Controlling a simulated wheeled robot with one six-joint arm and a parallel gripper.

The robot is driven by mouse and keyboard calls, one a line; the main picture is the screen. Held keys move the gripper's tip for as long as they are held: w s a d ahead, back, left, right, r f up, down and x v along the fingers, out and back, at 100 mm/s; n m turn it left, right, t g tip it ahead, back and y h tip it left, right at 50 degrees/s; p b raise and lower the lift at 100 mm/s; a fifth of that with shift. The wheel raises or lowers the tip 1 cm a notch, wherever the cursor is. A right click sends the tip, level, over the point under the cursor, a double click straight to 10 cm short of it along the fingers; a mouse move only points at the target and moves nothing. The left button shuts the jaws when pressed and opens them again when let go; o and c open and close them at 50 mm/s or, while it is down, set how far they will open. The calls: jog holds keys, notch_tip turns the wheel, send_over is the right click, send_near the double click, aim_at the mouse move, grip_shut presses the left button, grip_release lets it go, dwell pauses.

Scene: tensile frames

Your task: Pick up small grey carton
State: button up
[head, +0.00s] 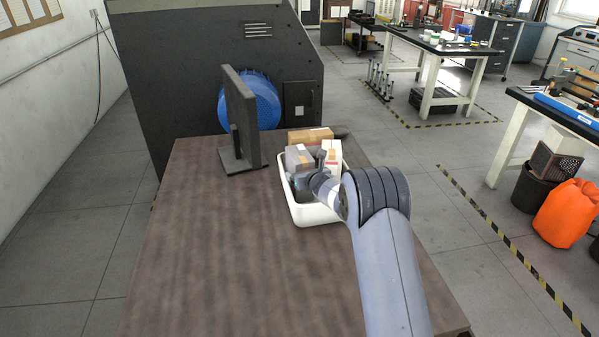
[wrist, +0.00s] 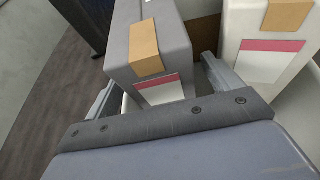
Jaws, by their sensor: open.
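The small grey carton (head: 297,154) stands in a white bin (head: 313,216) on the brown table. In the wrist view the grey carton (wrist: 172,44) has a tan tape strip and a white label with a red band. My gripper (wrist: 158,75) is open, one finger on each side of the carton's near end. The right finger lies in the gap between the grey carton and a white carton (wrist: 245,52). I cannot tell whether either finger touches the carton. In the head view my wrist hides most of my gripper (head: 302,180) and the carton's lower part.
The white carton (head: 332,152) stands close on the right in the bin. A brown box (head: 310,135) is at the back. A dark upright panel on a foot (head: 243,120) stands left of the bin. The left and front of the table (head: 215,250) are clear.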

jog(key=p+x, duration=0.1)
jog(key=x, duration=0.2)
jog(key=shift+w+f+p, duration=0.1)
jog(key=shift+f+p, duration=0.05)
jog(key=shift+p, duration=0.25)
jog(key=c, duration=1.1)
jog(key=shift+c, duration=0.4)
jog(key=shift+a, duration=0.1)
